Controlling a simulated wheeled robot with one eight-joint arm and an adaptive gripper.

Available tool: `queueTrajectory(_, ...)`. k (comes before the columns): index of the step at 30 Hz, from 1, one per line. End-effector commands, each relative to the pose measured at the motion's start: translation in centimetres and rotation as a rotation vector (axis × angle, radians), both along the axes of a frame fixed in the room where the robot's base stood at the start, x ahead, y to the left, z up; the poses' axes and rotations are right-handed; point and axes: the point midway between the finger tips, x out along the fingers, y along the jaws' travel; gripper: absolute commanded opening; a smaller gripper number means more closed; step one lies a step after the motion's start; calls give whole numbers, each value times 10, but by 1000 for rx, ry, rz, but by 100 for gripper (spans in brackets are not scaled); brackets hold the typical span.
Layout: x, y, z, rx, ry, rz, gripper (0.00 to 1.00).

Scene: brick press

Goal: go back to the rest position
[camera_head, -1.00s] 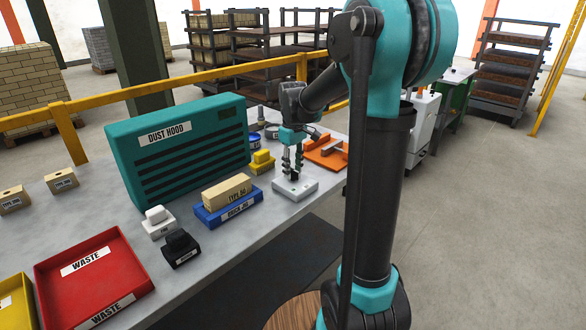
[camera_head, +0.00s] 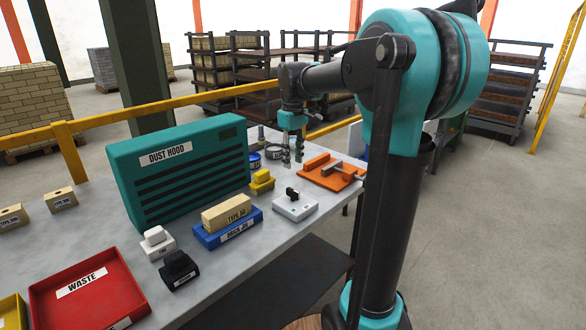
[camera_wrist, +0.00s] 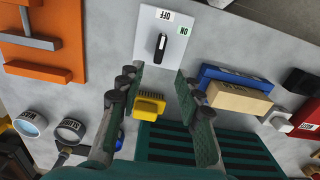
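My gripper (camera_head: 292,150) is raised above the table, beyond the white switch box (camera_head: 295,207), and is apart from it. In the wrist view my gripper (camera_wrist: 158,76) has its two green fingers spread, with nothing held between them. The switch box (camera_wrist: 148,22) shows there just past the fingertips, with a black knob (camera_wrist: 160,47) and the labels OFF and ON. The knob lies roughly along the picture's vertical.
The teal dust hood (camera_head: 180,170) stands left of my gripper. A yellow brush (camera_head: 262,181), an orange fixture (camera_head: 330,172), a blue brick jig (camera_head: 228,233) with a brick, and a red waste tray (camera_head: 90,290) are on the table. A yellow rail (camera_head: 200,98) runs behind.

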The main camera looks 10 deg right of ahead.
Motion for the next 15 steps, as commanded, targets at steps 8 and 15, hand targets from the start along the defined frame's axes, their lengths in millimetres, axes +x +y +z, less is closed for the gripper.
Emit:
queueTrajectory(8,0,0,5,0,0,0,35)
queueTrajectory(15,-8,-3,-6,1,-15,-26,35)
